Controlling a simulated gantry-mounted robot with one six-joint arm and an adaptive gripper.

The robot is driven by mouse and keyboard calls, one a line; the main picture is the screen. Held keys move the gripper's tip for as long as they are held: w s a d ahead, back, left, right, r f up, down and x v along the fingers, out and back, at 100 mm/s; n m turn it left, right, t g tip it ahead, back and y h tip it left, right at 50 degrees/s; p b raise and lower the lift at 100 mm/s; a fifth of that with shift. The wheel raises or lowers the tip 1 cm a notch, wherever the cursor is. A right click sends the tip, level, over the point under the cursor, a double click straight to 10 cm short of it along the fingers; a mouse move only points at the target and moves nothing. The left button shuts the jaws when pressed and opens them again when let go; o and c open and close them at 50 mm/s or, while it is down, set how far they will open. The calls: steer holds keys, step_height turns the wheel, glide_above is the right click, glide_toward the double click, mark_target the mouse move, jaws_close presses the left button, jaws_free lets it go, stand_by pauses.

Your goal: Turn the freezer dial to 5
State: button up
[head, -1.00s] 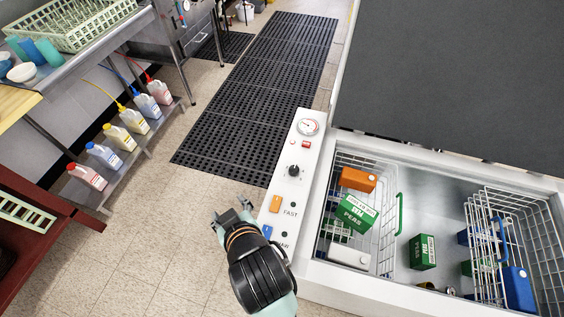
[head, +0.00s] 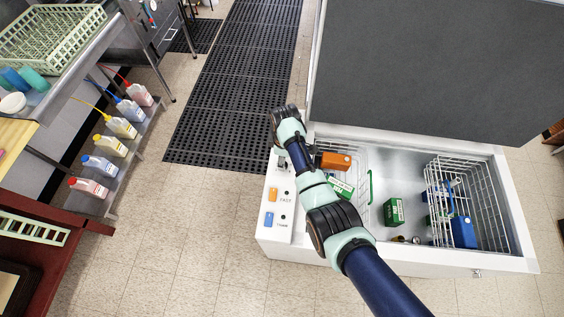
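The chest freezer (head: 290,247) stands open at the right, with its white control panel (head: 275,205) along its left edge. The panel's lower part shows an orange switch (head: 272,194) and a blue switch (head: 269,220) with labels beside them. The freezer dial and the gauge above it are hidden behind my arm and gripper. My gripper (head: 284,112) is over the panel's far end, seen from behind and above. Its fingers are dark and small here, and I cannot tell how far apart they are or whether they touch anything.
The raised grey lid (head: 430,70) stands behind the freezer. Wire baskets (head: 480,195) and food boxes such as a green one (head: 393,212) are inside. Bottles (head: 100,167) line a low shelf at the left. Black mats (head: 235,80) cover the floor behind.

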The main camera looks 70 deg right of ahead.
step_height(320, 180, down, 4)
steer(key=shift+r, duration=0.15)
jaws_close()
stand_by(0.3)
